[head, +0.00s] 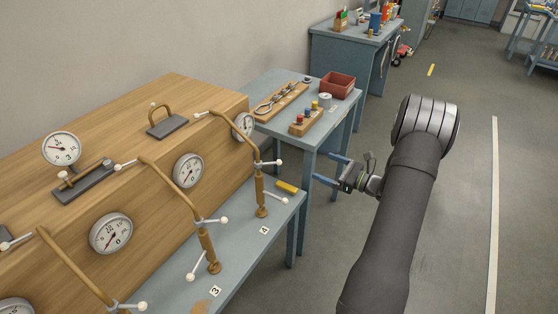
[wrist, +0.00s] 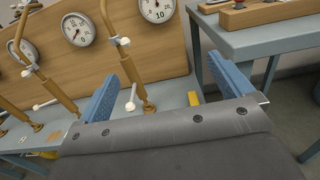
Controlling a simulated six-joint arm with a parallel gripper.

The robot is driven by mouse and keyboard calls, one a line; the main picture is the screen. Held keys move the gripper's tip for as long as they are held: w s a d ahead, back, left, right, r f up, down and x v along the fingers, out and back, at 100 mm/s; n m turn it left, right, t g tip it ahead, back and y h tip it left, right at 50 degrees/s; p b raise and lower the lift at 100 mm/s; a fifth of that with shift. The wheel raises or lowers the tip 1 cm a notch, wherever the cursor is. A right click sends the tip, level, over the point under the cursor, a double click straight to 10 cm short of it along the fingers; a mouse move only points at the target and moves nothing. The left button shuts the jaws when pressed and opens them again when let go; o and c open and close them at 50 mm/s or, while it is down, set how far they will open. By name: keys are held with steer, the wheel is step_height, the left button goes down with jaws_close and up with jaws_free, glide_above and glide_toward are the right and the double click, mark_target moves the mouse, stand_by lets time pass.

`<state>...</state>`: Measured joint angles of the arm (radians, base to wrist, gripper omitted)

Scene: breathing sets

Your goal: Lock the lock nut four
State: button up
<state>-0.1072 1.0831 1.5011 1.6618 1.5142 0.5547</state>
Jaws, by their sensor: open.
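Station four, by the "4" label (head: 264,230), has a brass post (head: 261,190) on the blue-grey bench. A bent brass tube runs from it up to the wooden panel. A white-ended crossbar (head: 267,163) sits high on the post and a white-knobbed lever (head: 284,200) low on it. I cannot tell for certain which part is the lock nut. My gripper (head: 325,168) is open and empty, right of the post and apart from it, its blue fingers pointing left. In the wrist view the post (wrist: 148,95) shows beyond and between the fingers.
Station three's post (head: 208,245) stands nearer on the same bench. Round gauges (head: 188,170) sit on the wooden panel (head: 150,120). A yellow block (head: 287,187) lies at the bench edge. Behind is a side table (head: 290,85) with a red bin (head: 338,85).

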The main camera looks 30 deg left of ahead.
steer(key=shift+a+n, duration=0.15)
steer(key=shift+n, duration=0.25)
steer(key=c, duration=0.7)
steer(key=shift+w+a+n+g, duration=0.15)
steer(key=shift+a+n+g, duration=0.15)
steer(key=shift+n, duration=0.3)
steer(key=c, duration=0.4)
steer(key=n, duration=0.2)
steer(key=a+n+g, duration=0.1)
steer(key=shift+w+a+n, duration=0.1)
steer(key=shift+w+n, duration=0.1)
steer(key=shift+n, duration=0.2)
steer(key=c, duration=0.7)
steer(key=shift+w+a+n, duration=0.1)
steer(key=shift+a+n, duration=0.25)
steer(key=shift+n, duration=0.75)
jaws_close()
steer(key=a+n+g, duration=0.1)
steer(key=n, duration=0.2)
steer(key=a+n+g+h, duration=0.1)
steer(key=n, duration=0.3)
steer(key=a+n, duration=0.1)
steer(key=n, duration=0.3)
steer(key=shift+w+a+g, duration=0.3)
steer(key=shift+w+g, duration=0.1)
